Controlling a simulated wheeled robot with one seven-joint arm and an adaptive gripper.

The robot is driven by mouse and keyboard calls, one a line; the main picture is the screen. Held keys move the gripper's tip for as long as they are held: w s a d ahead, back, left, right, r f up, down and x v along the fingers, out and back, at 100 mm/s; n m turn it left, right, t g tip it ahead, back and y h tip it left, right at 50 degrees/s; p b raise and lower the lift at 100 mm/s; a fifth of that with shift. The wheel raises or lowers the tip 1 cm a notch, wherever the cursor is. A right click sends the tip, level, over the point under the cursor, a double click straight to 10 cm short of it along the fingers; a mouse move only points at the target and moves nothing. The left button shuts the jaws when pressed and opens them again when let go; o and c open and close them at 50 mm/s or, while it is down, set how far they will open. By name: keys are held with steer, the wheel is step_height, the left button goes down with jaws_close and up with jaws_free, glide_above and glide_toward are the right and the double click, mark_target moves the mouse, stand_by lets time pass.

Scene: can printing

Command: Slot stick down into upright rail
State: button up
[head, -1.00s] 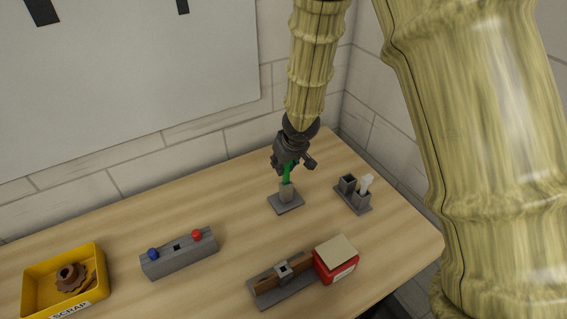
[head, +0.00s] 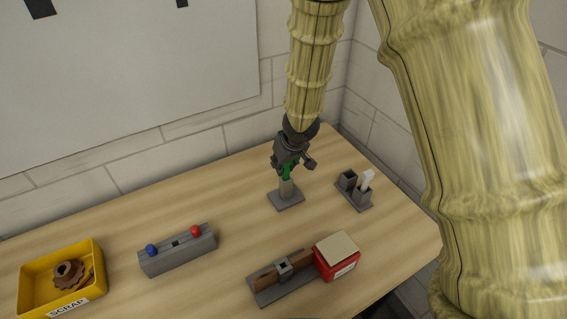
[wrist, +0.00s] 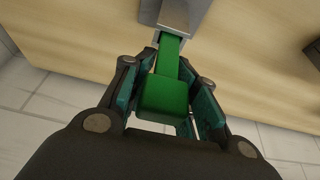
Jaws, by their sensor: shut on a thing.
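The green stick (head: 287,172) is upright between the fingers of my gripper (head: 292,162), which is shut on it. In the wrist view the stick (wrist: 165,98) runs from its thick green end, between the fingers, to the grey upright rail (wrist: 174,16). The rail (head: 286,190) is a short grey post on a flat square base at the back right of the table. The stick's far end meets the rail's top and seems to be inside its channel; how deep is hidden. My gripper is just above the rail.
A grey holder (head: 354,196) with a white piece stands right of the rail. In front are a grey fixture with a brown bar (head: 268,281) and a red box (head: 336,262). A grey block with blue and red knobs (head: 178,254) and a yellow scrap bin (head: 33,285) are left.

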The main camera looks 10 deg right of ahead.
steer(key=shift+f+b, duration=0.5)
steer(key=shift+f, duration=0.2)
steer(key=o, duration=1.1)
steer(key=shift+o, duration=0.2)
steer(key=v, duration=1.2)
